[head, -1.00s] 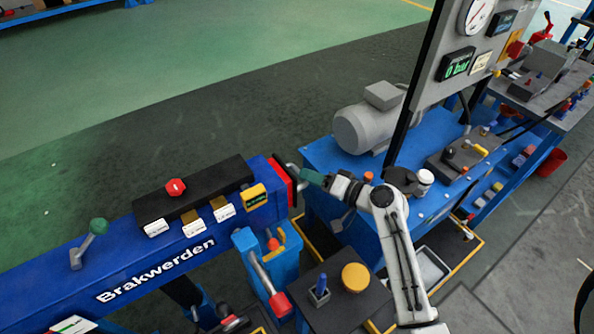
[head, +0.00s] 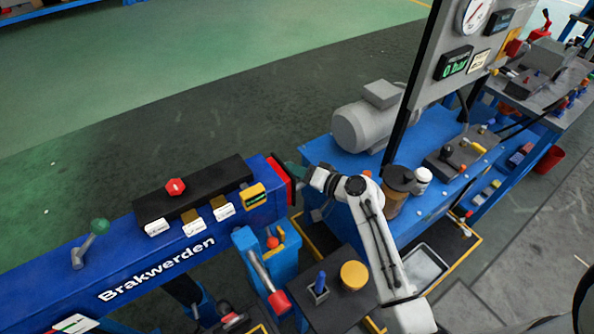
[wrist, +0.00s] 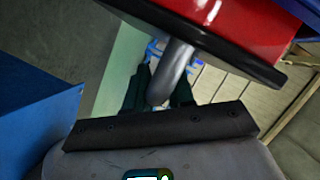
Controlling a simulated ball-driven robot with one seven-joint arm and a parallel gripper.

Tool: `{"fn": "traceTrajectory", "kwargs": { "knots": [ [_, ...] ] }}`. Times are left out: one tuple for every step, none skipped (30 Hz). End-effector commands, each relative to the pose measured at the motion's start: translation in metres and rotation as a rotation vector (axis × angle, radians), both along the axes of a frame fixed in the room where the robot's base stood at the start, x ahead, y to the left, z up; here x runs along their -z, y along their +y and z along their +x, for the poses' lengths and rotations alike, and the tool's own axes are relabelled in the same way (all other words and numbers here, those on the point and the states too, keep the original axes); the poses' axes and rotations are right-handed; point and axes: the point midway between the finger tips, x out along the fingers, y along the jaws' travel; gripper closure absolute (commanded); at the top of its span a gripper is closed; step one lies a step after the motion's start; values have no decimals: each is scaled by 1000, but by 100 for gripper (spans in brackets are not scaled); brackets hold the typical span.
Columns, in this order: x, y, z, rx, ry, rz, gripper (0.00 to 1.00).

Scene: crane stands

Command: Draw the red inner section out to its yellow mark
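The red inner section (head: 280,179) shows as a short red band at the right end of the blue boom marked Brakwerden (head: 120,262). Its black end plate faces my gripper (head: 294,170). No yellow mark is visible on the red part. In the wrist view, the red section (wrist: 235,25) fills the top right, and a grey handle (wrist: 175,72) sticks out from its black plate. The dark green fingers of my gripper (wrist: 160,92) stand apart with the handle's end between or just in front of them. Contact cannot be made out.
A blue bench (head: 345,150) with a grey motor (head: 365,127) and a gauge panel (head: 478,45) stands behind my arm. A blue stand with a red-tipped lever (head: 278,300) and a dark table with a yellow button (head: 354,275) are close in front. The floor behind the boom is clear.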

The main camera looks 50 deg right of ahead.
Motion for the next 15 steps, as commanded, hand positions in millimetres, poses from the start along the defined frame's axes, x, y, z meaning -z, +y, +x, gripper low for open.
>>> {"fn": "traceTrajectory", "kwargs": {
  "knots": [
    [1,0,0,1,2,0,87],
    [1,0,0,1,2,0,90],
    [1,0,0,1,2,1,94],
    [1,0,0,1,2,1,97],
    [1,0,0,1,2,1,100],
    [1,0,0,1,2,1,100],
    [1,0,0,1,2,1,100],
    [1,-1,-1,1,2,1,100],
    [1,-1,-1,1,2,1,100],
    [1,-1,-1,2,3,0,100],
    [1,-1,-1,2,3,0,100],
    [1,-1,-1,2,3,0,100],
    [1,-1,-1,2,3,0,100],
    [1,-1,-1,2,3,0,100],
    [1,-1,-1,2,3,0,100]
  ]
}}
